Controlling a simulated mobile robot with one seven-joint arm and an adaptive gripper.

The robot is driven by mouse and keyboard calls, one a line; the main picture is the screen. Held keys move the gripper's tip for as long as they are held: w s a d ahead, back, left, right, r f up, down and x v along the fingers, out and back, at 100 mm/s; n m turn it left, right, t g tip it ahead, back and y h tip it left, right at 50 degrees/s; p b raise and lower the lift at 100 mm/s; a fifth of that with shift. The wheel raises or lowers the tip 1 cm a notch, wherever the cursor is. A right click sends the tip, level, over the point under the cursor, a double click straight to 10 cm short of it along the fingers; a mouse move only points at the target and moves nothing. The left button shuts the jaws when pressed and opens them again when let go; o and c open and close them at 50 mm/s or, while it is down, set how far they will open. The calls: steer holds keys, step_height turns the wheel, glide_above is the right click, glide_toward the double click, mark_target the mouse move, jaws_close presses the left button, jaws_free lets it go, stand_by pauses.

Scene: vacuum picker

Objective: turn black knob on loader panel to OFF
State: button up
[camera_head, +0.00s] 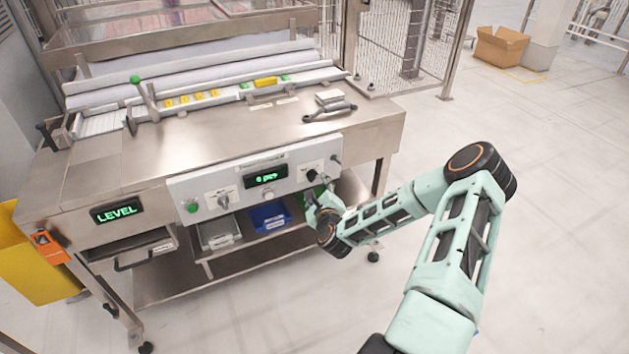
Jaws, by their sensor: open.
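The loader panel (240,178) is a pale grey sloped face on the front of the steel machine. The small black knob (312,175) is near its right end, right of a green-lit display (266,176). Its pointer direction is too small to read. My gripper (316,194) is open, just below and in front of the black knob. I cannot tell whether the fingers touch the knob or panel. My gripper and wrist hide part of the panel's lower right corner.
A grey knob (224,201) and a green button (191,206) are on the panel's left part. Blue (270,217) and grey (219,233) bins stand on the shelf below. A black-handled tool (330,113) lies on the steel top. Open floor is at right.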

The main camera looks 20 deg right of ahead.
mark_target(314, 178)
steer(key=shift+x, duration=2.95)
steer(key=shift+c, duration=0.5)
steer(key=c, duration=1)
